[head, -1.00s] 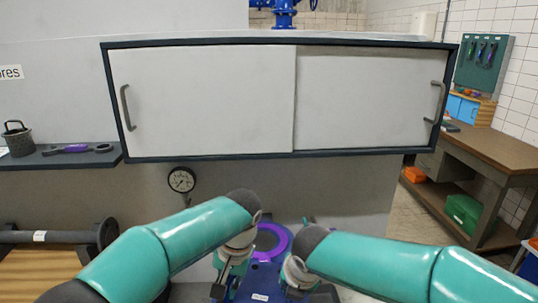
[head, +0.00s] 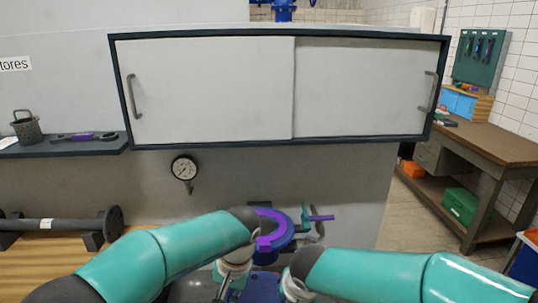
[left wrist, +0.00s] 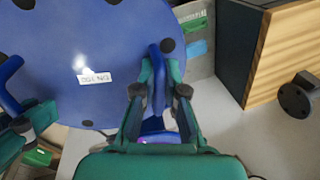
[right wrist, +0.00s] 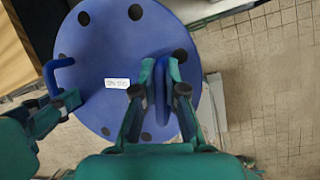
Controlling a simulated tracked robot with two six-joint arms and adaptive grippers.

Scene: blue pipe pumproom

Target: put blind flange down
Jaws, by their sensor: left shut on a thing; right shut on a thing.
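The blind flange is a round blue plate with bolt holes and a white label; its face fills much of the left wrist view (left wrist: 95,45) and right wrist view (right wrist: 110,55). My left gripper (left wrist: 160,78) is shut on one of its blue handles. My right gripper (right wrist: 162,78) is shut on the opposite handle. In the head view only a blue part of the flange (head: 262,287) shows between my grippers, low in the picture; my arms hide much of it.
Behind the flange is a blue pipe end with a purple ring (head: 271,230) and a teal and purple tool beside it (head: 310,217). A wooden surface with a dark flanged pipe (head: 62,226) is at left. A pressure gauge (head: 184,168) is on the wall. A workbench (head: 480,145) stands at right.

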